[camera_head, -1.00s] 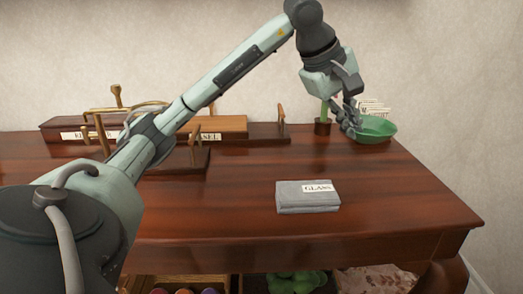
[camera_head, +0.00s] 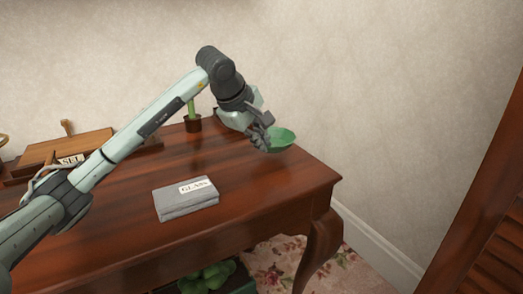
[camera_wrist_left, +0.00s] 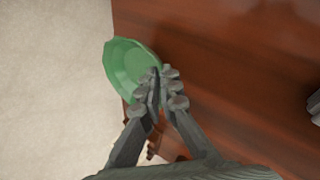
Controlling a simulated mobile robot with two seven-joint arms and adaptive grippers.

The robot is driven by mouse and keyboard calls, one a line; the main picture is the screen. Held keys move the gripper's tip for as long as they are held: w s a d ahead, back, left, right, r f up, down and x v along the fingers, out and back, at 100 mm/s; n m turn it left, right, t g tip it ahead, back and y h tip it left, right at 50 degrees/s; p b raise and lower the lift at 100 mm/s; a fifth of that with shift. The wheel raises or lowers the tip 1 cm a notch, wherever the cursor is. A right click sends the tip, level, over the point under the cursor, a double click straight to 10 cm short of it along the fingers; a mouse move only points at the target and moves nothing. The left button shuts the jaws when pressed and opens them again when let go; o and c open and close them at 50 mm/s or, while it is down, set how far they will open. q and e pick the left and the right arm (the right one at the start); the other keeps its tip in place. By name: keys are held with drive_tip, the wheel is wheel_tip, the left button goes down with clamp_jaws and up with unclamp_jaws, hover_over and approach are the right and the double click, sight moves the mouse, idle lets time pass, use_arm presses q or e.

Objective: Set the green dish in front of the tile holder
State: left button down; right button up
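The green dish (camera_head: 283,142) is at the far right end of the brown table, near the wall. My left gripper (camera_head: 263,138) reaches down to the dish's near left side. In the left wrist view, the gripper's fingers (camera_wrist_left: 162,88) are close together with the rim of the green dish (camera_wrist_left: 122,62) between them. I cannot tell whether the dish touches the table. The tile holder is not clearly visible; my left wrist covers the area behind the dish in the head view.
A grey folded item labelled GLASS (camera_head: 180,202) lies on the table (camera_head: 250,190). A potted green plant (camera_head: 192,123) stands at the back. A labelled wooden box (camera_head: 85,143) is at left. A slatted wooden piece (camera_head: 490,225) stands far right.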

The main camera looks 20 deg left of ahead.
use_arm(q)
drive_tip(key=shift+f, duration=1.35)
drive_tip(key=shift+f, duration=0.15)
drive_tip(key=c, duration=1.7)
unclamp_jaws()
drive_tip(key=v, duration=1.2)
